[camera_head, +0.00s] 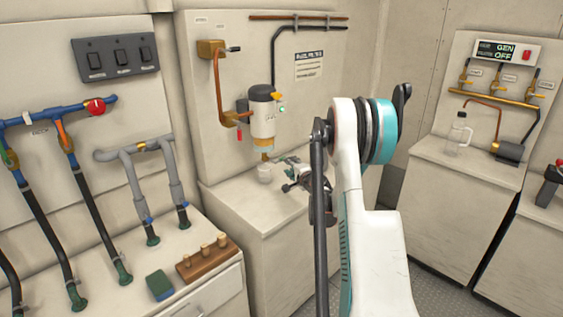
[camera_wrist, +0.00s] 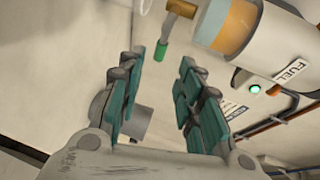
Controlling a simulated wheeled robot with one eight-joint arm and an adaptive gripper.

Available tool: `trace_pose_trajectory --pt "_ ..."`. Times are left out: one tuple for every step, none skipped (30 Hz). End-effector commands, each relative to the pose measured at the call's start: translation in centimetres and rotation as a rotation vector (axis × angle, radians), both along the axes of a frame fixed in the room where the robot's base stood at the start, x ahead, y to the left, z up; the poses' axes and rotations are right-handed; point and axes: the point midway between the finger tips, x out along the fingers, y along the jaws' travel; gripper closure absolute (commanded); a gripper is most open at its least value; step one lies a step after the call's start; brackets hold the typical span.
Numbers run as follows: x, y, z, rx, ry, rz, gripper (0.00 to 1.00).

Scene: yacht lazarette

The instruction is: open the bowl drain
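The filter bowl (camera_head: 264,144) hangs under the white fuel filter (camera_head: 263,117) on the wall panel. In the wrist view the bowl (camera_wrist: 228,28) shows amber and grey-blue layers. A brass drain fitting (camera_wrist: 180,8) sits by its lower end, with a lever ending in a green tip (camera_wrist: 160,50). A small white cup (camera_head: 264,174) stands on the counter below the bowl. My gripper (camera_head: 285,174) is just right of the cup, below the bowl's right side. In the wrist view my gripper (camera_wrist: 162,72) is open and empty, with the green tip beyond the gap between its fingers.
A lit green lamp (camera_wrist: 255,88) is on the filter's side. A brown pipe and valve (camera_head: 212,48) run left of the filter. The counter (camera_head: 235,192) around the cup is mostly clear. A sponge (camera_head: 160,285) and a plug block (camera_head: 206,262) lie on the left counter.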

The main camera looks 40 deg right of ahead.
Motion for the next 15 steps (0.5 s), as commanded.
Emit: trace_pose_trajectory --pt "1.0 -0.3 -0.4 -0.002 0.001 0.001 0.67" --pt "1.6 -0.5 -0.5 -0.002 0.001 0.001 0.67" --pt "2.4 -0.7 -0.7 -0.002 0.001 0.001 0.67" --pt "2.9 -0.9 -0.8 -0.002 0.001 0.001 0.67" --pt "3.5 -1.1 -0.9 -0.001 0.0 0.001 0.67" --pt "4.2 -1.3 -1.0 -0.001 0.0 0.002 0.67" --pt "4.8 -1.5 -1.1 -0.001 0.0 0.002 0.67" --pt "5.3 -1.7 -1.2 -0.001 0.0 0.001 0.67" --pt "5.9 -1.9 -1.3 -0.002 0.001 0.001 0.67" --pt "6.4 -2.1 -1.4 -0.002 0.001 0.001 0.67" --pt "6.8 -2.2 -1.5 -0.002 0.001 0.001 0.67" --pt "7.4 -2.4 -1.6 -0.002 0.001 0.001 0.67" --pt "7.7 -2.5 -1.6 -0.002 0.001 0.001 0.67" --pt "8.0 -2.6 -1.7 -0.001 0.0 0.001 0.67" --pt "8.4 -2.7 -1.7 -0.001 0.0 0.001 0.67"
